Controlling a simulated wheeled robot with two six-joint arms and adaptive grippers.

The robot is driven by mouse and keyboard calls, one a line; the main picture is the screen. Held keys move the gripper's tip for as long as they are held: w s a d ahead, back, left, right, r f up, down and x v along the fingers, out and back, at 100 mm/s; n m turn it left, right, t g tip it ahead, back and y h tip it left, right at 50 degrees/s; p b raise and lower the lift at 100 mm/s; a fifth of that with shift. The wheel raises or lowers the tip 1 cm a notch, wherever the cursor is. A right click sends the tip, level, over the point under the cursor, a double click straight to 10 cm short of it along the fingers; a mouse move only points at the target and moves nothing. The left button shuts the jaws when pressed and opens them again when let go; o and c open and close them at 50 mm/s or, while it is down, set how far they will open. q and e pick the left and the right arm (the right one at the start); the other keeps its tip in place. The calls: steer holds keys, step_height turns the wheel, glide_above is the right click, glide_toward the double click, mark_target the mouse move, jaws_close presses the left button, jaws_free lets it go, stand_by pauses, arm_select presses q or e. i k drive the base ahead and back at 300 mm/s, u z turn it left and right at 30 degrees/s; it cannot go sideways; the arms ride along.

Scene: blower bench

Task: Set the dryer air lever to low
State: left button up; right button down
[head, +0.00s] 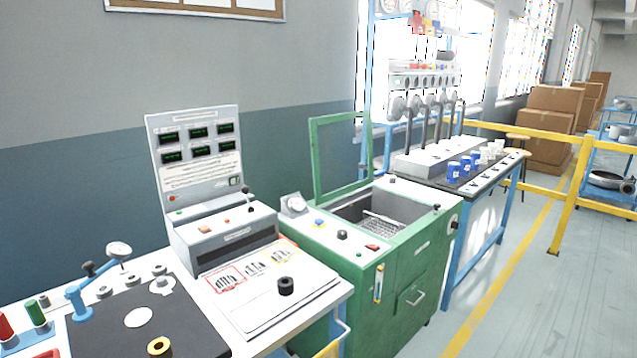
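The green cabinet (410,265), which looks like the dryer, stands at the centre with its green-framed lid (340,155) raised. A wire basket (383,224) sits inside its open well. A narrow upright plate with yellow (378,284) is on its front face and may be the air lever; its setting is too small to read. A black knob (342,235), a blue button and a red switch (372,247) are on the top panel. A black ball-ended lever (436,208) stands at the right rim. Neither of my grippers is in view.
A white bench with a grey display console (200,160), a printed sheet and a black knob (286,286) stands left of the cabinet. A blue clamp with a gauge (118,250) is further left. A blue-legged table (475,230) with cups stands right. Yellow rails (520,135) bound open floor.

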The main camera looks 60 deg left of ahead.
mark_target(245, 190)
steer(key=i, duration=1.2)
steer(key=u, duration=0.85)
steer(key=i, duration=0.8)
steer(key=u, duration=0.85)
